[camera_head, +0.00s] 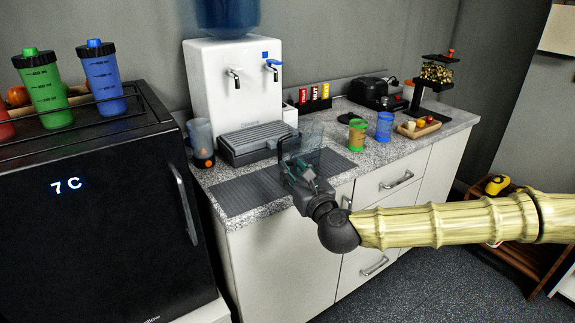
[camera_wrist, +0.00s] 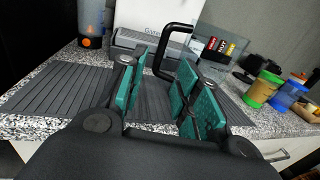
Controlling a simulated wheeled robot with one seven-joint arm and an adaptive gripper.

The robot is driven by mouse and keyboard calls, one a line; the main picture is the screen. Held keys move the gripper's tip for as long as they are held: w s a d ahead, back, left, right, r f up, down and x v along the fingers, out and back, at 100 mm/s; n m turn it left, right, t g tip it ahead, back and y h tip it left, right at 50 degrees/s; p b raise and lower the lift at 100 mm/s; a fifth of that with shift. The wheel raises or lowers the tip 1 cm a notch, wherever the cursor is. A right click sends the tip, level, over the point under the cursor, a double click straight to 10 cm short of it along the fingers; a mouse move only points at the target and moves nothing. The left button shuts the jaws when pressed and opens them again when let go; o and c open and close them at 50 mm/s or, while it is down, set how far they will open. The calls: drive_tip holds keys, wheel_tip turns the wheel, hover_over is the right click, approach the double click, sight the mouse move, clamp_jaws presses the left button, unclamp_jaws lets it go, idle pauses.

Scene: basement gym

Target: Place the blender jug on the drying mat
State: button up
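The blender jug (camera_head: 314,137) is clear, with a black handle (camera_wrist: 170,38). It appears upright over the right part of the grey ribbed drying mat (camera_head: 245,193); whether its base touches the mat is hard to tell. My gripper (camera_head: 302,170) is low at the counter's front edge, by the jug. In the wrist view my gripper (camera_wrist: 158,90) has its green-padded fingers apart. The handle stands just beyond the fingertips, its lower end partly behind the right finger. The mat also shows in the wrist view (camera_wrist: 60,95), bare on its left part.
A blender base with an orange knob (camera_head: 204,162) stands left of the water dispenser (camera_head: 235,90). Green (camera_head: 357,135) and blue (camera_head: 384,127) cups and a small wooden tray (camera_head: 425,130) stand to the right. A black fridge (camera_head: 100,210) rises at the left.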

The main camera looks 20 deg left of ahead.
drive_tip(key=shift+v, duration=1.3)
